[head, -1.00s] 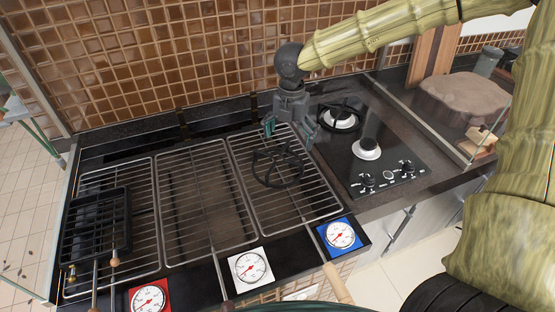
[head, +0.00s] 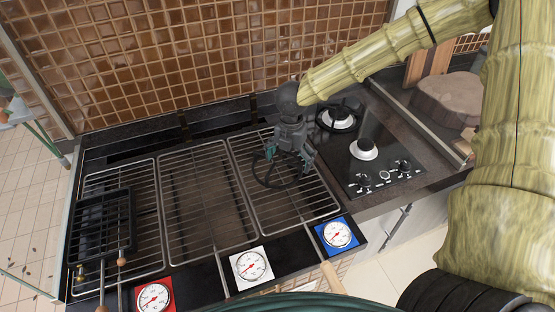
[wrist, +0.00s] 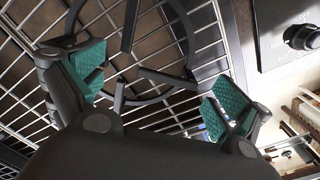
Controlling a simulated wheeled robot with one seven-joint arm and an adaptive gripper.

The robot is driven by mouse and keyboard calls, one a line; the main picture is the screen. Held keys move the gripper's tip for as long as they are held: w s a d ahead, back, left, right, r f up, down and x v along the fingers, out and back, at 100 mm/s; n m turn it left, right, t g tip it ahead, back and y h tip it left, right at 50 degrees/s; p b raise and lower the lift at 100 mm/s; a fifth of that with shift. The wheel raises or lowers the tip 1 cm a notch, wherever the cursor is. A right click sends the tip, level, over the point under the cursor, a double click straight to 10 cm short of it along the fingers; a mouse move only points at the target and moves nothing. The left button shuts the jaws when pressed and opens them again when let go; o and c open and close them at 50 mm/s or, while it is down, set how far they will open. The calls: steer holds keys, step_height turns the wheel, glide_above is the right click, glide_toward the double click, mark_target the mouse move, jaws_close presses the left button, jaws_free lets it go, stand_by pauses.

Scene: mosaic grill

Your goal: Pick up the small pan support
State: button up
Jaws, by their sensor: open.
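The small pan support, a black ring with inward prongs, lies on the right-hand grill rack in the head view (head: 264,183). It also shows in the wrist view (wrist: 168,79), between and beyond the fingers. My gripper (head: 289,157) is open, with green pads, and hangs above the support, partly covering its far side in the head view. In the wrist view my gripper (wrist: 157,88) has one finger on each side of the support's near part. Nothing is held between the fingers. Whether a finger touches the support I cannot tell.
A black hob (head: 380,165) with two burners and knobs lies to the right; its far burner (head: 338,118) carries another black support. A dark grill pan (head: 104,225) lies on the left rack. The middle rack (head: 205,200) is empty. A tiled wall (head: 180,60) rises behind.

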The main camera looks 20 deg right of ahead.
steer(key=shift+f, duration=0.1)
steer(key=shift+s, duration=0.15)
steer(key=c, duration=1.5)
steer(key=shift+f, duration=0.1)
steer(key=c, duration=0.7)
jaws_close()
